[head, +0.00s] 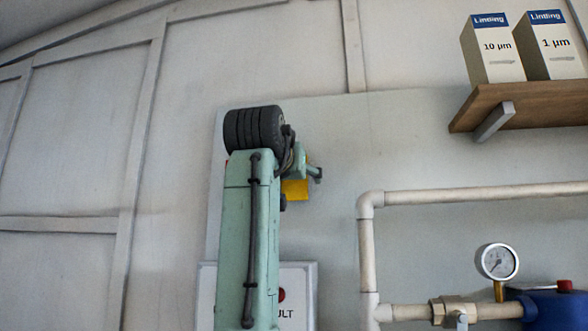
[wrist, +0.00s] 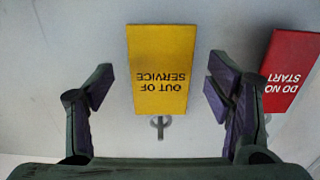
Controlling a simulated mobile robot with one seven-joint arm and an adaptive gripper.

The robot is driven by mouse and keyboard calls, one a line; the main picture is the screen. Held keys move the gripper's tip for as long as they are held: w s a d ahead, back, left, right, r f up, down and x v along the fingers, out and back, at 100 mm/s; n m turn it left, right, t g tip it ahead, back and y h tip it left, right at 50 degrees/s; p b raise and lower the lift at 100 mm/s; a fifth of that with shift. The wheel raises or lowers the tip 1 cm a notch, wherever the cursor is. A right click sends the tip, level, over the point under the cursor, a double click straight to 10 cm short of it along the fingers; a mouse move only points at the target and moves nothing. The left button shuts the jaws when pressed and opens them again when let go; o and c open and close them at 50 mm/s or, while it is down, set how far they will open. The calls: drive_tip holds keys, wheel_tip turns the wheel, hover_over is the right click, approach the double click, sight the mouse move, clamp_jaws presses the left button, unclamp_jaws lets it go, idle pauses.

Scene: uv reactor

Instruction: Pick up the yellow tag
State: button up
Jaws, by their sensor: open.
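The yellow tag (wrist: 160,93) reads "OUT OF SERVICE", upside down in the wrist view. It hangs flat against a pale wall panel, with a small grey hook (wrist: 160,124) at its lettered end. My gripper (wrist: 160,88) is open, its two purple-padded fingers on either side of the tag in the picture, with gaps on both sides. I cannot tell how far the tag is from the fingertips. In the head view part of the yellow tag (head: 295,190) shows behind my arm, which hides the rest.
A red tag (wrist: 291,70) hangs close beside my right-hand finger in the wrist view. In the head view, white pipes (head: 470,194), a pressure gauge (head: 497,261) and a wooden shelf (head: 530,101) with two boxes are to the right. A panel box (head: 300,285) is partly behind my arm.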

drive_tip(key=shift+w+d, duration=0.25)
drive_tip(key=shift+w, duration=0.95)
drive_tip(key=shift+c, duration=0.5)
drive_tip(key=c, duration=1)
